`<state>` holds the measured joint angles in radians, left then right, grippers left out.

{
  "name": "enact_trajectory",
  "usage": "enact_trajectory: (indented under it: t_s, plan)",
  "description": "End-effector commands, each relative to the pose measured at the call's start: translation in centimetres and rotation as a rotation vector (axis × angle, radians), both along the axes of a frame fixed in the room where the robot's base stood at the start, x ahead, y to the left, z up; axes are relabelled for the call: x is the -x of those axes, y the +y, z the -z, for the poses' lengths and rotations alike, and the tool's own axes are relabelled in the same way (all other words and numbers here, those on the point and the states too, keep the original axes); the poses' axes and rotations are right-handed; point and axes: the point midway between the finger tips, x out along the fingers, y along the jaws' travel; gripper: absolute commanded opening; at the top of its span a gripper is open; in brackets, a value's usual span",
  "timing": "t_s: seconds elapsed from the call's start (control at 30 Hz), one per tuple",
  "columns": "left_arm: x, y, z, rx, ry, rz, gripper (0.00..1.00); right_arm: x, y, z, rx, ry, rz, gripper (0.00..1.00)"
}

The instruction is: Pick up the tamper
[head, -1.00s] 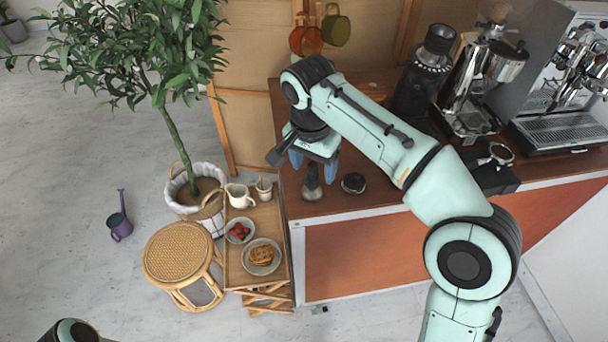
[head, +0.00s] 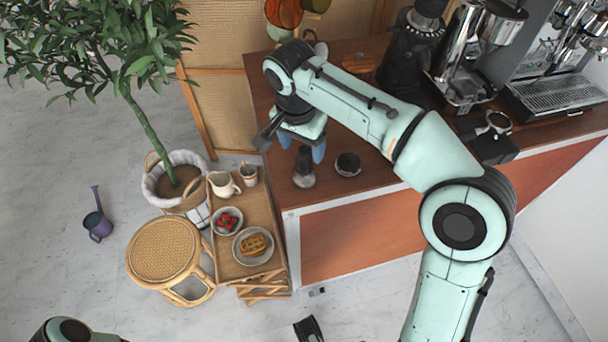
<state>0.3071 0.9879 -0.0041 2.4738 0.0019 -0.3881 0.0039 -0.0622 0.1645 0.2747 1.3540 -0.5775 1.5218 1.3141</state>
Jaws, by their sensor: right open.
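The tamper (head: 303,180) stands upright on the counter near its left front corner, with a wide metal base and a dark handle. My right gripper (head: 303,146) is open and points down over it. Its two blue fingers lie on either side of the handle's upper part in the head view. The handle's top is partly hidden by the gripper, and I cannot tell how far down the fingers reach around it.
A round black-topped piece (head: 347,164) sits just right of the tamper. A black grinder (head: 410,45), an espresso machine (head: 556,92) and a portafilter (head: 497,122) stand farther right. A wooden tray table (head: 262,212) with dishes stands left of the counter.

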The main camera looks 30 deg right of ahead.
Motion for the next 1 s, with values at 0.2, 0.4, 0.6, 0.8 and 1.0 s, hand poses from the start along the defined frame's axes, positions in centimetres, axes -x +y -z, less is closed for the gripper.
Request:
enact_trajectory:
  t_s: [0.2,0.4,0.6,0.8,1.0]
  plan:
    - [-0.2,0.0,0.9,-0.001,-0.012,-0.003,0.43,0.1,-0.6,3.5,0.001,0.005,0.002,0.70]
    - [-0.4,0.0,1.0,-0.002,-0.017,-0.003,0.43,0.0,-0.7,4.6,0.000,0.001,0.001,0.70]
    - [-0.4,0.0,0.9,-0.002,-0.017,-0.003,0.43,0.0,-0.7,4.5,0.000,0.001,0.001,0.60]
    - [-0.4,0.0,0.9,-0.002,-0.017,-0.003,0.43,0.0,-0.7,4.5,0.000,0.001,0.000,0.05]
    - [-0.4,0.0,0.9,-0.002,-0.017,-0.003,0.43,0.0,-0.7,4.4,-0.001,0.000,0.000,0.05]
